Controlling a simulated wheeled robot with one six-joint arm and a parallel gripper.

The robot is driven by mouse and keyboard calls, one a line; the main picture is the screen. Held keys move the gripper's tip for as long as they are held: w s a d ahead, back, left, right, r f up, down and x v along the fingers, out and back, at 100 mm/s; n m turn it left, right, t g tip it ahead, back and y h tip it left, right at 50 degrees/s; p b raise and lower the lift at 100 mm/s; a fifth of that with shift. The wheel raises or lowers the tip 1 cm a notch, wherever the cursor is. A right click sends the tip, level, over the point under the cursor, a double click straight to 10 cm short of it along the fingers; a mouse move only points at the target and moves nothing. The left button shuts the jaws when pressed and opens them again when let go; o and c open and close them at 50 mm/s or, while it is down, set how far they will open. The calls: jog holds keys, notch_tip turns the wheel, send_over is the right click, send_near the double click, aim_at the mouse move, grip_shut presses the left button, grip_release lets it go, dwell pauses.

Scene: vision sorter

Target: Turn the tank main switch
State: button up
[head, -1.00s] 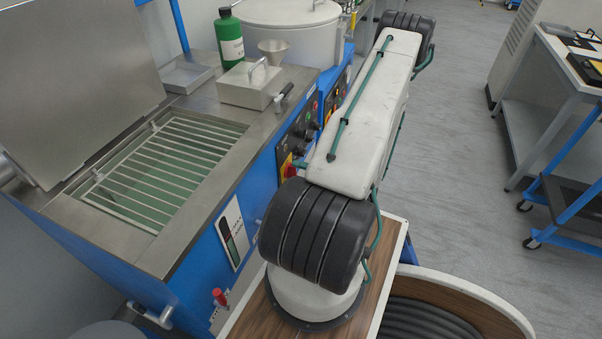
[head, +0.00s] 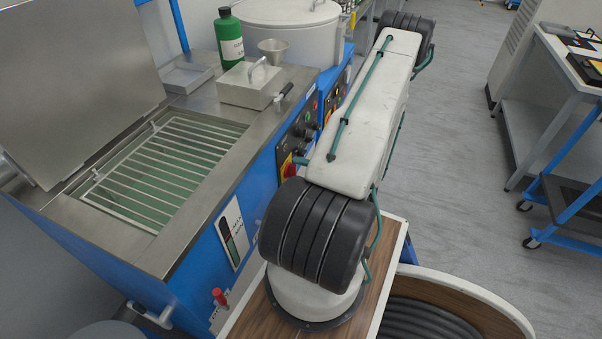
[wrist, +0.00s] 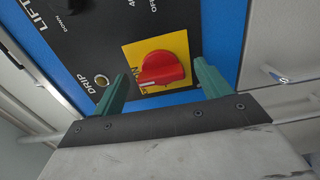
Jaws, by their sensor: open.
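The tank main switch is a red rotary knob (wrist: 162,70) on a yellow plate (wrist: 130,54), set in the black control panel, in the wrist view. My gripper (wrist: 160,84) has its two green fingers apart, one on each side of the knob's lower part. Nothing is held between them, and I cannot tell whether either finger touches the knob. In the head view the switch (head: 290,170) is a small red and yellow patch on the tank's blue front, partly hidden by my arm.
The black panel (wrist: 90,45) carries a DRIP hole (wrist: 101,81) and a dark LIFT knob near the switch. The open tank with a wire grid (head: 160,170) lies left. A metal box (head: 250,85) and a green bottle (head: 229,38) stand on top.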

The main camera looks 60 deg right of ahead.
jog(key=s, duration=0.7)
jog(key=shift+s+d, duration=0.35)
jog(key=shift+s, duration=0.05)
jog(key=shift+a, duration=0.1)
